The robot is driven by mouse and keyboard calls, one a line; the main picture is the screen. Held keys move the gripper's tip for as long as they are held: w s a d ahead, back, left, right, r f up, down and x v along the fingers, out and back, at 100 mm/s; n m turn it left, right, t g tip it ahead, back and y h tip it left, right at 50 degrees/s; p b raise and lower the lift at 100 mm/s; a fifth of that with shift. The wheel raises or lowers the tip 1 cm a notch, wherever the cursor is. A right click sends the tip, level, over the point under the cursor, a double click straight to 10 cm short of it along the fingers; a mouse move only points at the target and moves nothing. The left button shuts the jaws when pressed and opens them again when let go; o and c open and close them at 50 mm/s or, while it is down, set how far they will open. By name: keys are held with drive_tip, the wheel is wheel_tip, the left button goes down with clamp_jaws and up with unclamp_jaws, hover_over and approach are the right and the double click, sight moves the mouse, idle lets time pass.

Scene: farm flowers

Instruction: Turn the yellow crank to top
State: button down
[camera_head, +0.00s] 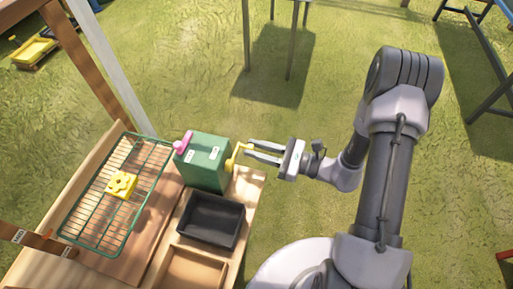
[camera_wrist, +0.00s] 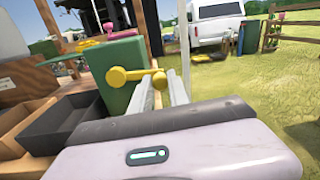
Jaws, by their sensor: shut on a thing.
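The yellow crank (camera_head: 234,157) sticks out from the right side of a green box (camera_head: 204,161) on the wooden table. In the wrist view the crank (camera_wrist: 128,75) shows a round hub on the box and a bar running right to a knob. My gripper (camera_head: 248,152) reaches in from the right and is shut on the crank's handle end. In the wrist view its fingers (camera_wrist: 162,92) are at the knob end of the bar.
A black tray (camera_head: 238,238) and a wooden tray (camera_head: 193,270) stand in front of the box. A wire rack (camera_head: 103,226) with a yellow flower-shaped piece (camera_head: 121,185) lies to the left. Open grass is to the right of the table.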

sight(252, 182)
drive_tip(key=shift+f, duration=0.1)
idle(0.4)
drive_tip(key=f+m, duration=0.1)
drive_tip(key=m, duration=0.1)
drive_tip(key=s+f+m+p, duration=0.1)
drive_tip(key=m, duration=0.1)
drive_tip(key=f+m+p, duration=0.1)
drive_tip(key=f+m, duration=0.1)
drive_tip(key=m, duration=0.1)
drive_tip(key=shift+s+a, duration=0.3)
drive_tip(key=m, duration=0.1)
drive_tip(key=s+f+m, duration=0.1)
drive_tip(key=m+p, duration=0.1)
drive_tip(key=shift+s+a+f, duration=0.15)
drive_tip(key=shift+s+a, duration=0.1)
drive_tip(key=shift+s+a+f+m+g+p, duration=0.1)
drive_tip(key=shift+s+f+m+g+p, duration=0.2)
drive_tip(key=shift+m, duration=0.35)
drive_tip(key=shift+s+a+f+m+t+b, duration=0.15)
drive_tip(key=shift+s+m, duration=0.2)
drive_tip(key=shift+m, duration=0.25)
drive_tip(key=shift+s+a+f+m+g+p, duration=0.1)
drive_tip(key=shift+s+m+g+p, duration=0.2)
drive_tip(key=shift+m, duration=0.35)
drive_tip(key=c, duration=1.3)
unclamp_jaws()
drive_tip(key=shift+s, duration=0.1)
drive_tip(key=shift+o, duration=0.2)
